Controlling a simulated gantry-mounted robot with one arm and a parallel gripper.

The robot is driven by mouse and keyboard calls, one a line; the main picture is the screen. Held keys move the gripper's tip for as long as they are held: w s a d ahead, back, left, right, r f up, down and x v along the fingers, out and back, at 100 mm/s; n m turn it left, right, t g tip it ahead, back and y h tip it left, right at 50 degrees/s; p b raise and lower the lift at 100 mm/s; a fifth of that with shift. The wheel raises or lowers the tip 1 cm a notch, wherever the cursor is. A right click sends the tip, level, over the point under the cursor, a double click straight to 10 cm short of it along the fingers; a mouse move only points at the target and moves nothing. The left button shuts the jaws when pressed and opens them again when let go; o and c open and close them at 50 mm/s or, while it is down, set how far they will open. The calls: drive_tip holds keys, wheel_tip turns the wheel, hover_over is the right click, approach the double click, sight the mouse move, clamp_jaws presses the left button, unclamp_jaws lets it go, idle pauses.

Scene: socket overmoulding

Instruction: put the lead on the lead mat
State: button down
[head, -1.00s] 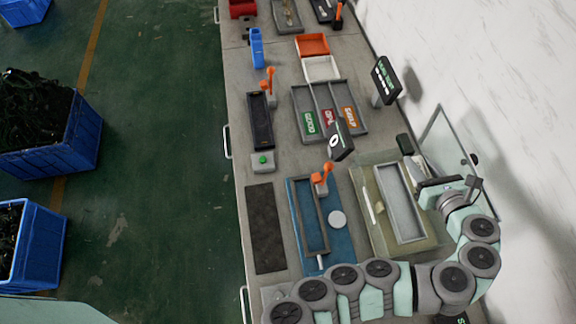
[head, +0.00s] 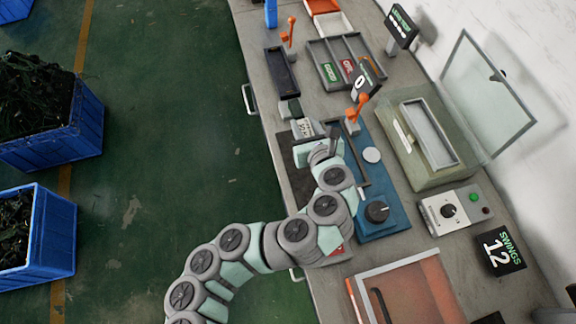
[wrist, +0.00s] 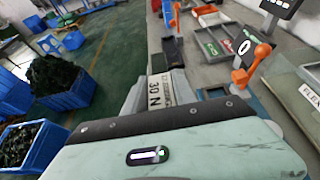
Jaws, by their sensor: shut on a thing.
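The lead mat appears to be the dark flat mat (head: 297,184) near the bench's left edge, partly covered by my arm. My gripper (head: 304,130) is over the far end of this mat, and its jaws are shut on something. The lead itself cannot be made out in either view; my gripper hides what it holds. In the wrist view, a grey part with a "30 N" label fills the middle, and the fingertips cannot be made out.
A blue station (head: 387,222) with an orange lever (head: 358,106) and black knob stands right of the mat. Beyond the gripper is a dark narrow tray (head: 281,72). A case (head: 433,150) with its clear lid raised stands farther right.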

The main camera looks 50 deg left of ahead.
wheel_tip(320, 180, down, 20)
drive_tip(key=b, duration=0.4)
drive_tip(key=shift+r, duration=0.1)
drive_tip(key=shift+f, duration=0.2)
drive_tip(key=c, duration=1)
unclamp_jaws()
drive_tip(key=shift+r, duration=0.2)
drive_tip(key=shift+s+d+r, duration=0.1)
drive_tip(key=shift+d+r, duration=0.05)
drive_tip(key=shift+d, duration=0.15)
drive_tip(key=v, duration=1)
drive_tip(key=shift+s+d, duration=0.1)
drive_tip(key=shift+d, duration=0.2)
drive_tip(key=shift+s+d+r, duration=0.2)
drive_tip(key=shift+s+d, duration=0.05)
